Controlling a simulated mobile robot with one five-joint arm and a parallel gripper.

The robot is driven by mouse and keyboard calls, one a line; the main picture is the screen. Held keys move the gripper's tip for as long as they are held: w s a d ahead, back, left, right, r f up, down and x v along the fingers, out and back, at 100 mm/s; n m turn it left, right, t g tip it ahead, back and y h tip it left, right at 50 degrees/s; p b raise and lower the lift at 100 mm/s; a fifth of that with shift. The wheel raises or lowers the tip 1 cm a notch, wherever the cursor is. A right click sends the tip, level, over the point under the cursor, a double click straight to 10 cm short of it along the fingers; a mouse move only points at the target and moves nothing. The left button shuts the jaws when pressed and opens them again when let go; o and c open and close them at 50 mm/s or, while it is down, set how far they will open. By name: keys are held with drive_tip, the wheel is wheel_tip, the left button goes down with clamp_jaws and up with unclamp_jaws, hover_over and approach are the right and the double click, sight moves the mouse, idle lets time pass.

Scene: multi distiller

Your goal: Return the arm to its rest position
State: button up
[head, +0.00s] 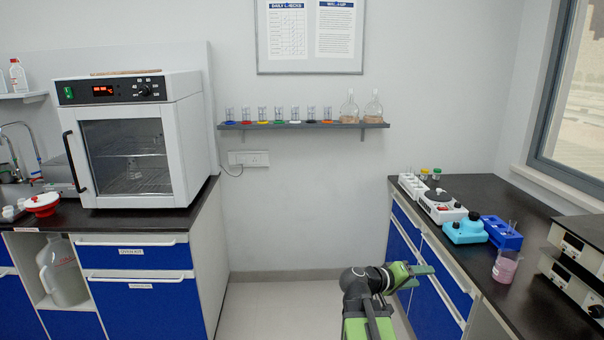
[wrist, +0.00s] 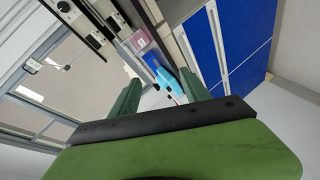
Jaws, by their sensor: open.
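My gripper (head: 418,276) is at the lower middle right in the head view, at the end of my green and black arm. It points right, in front of the blue drawers of the right bench (head: 545,285). In the wrist view my gripper (wrist: 160,92) shows two green fingers spread apart with nothing between them. The wrist view is tilted, with the beaker of pink liquid (wrist: 138,42) and a light blue device (wrist: 172,82) beyond the fingers.
The right bench carries a white device (head: 442,207), a cyan device (head: 465,229), a blue rack (head: 502,233) and a pink-filled beaker (head: 505,268). An oven (head: 135,140) stands on the left counter. A shelf (head: 300,125) holds glassware. Floor (head: 285,300) between the benches is clear.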

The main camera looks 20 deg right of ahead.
drive_tip(key=w+a+f+n+y, duration=0.1)
drive_tip(key=a+f+y, duration=0.1)
drive_tip(key=a+f, duration=0.35)
drive_tip(key=w+a+f+t+y, duration=0.1)
drive_tip(key=a+f+y, duration=0.1)
drive_tip(key=a, duration=0.6)
drive_tip(key=w+a+f+n+y, duration=0.1)
drive_tip(key=w+a+f+y, duration=0.15)
drive_tip(key=a, duration=0.35)
drive_tip(key=s+a+f+n+g+y, duration=0.1)
drive_tip(key=s+a+f+y, duration=0.15)
drive_tip(key=a, duration=0.35)
drive_tip(key=s+a+f+y, duration=0.1)
drive_tip(key=a+f+y, duration=0.15)
drive_tip(key=a, duration=0.45)
drive_tip(key=s+a+f+n+g+y, duration=0.1)
drive_tip(key=s+a+f+y, duration=0.15)
drive_tip(key=a, duration=0.35)
wheel_tip(320, 180, up, 16)
drive_tip(key=p, duration=1.5)
drive_tip(key=shift+a+y+p, duration=0.2)
drive_tip(key=shift+y+p, duration=0.15)
drive_tip(key=shift+y, duration=0.05)
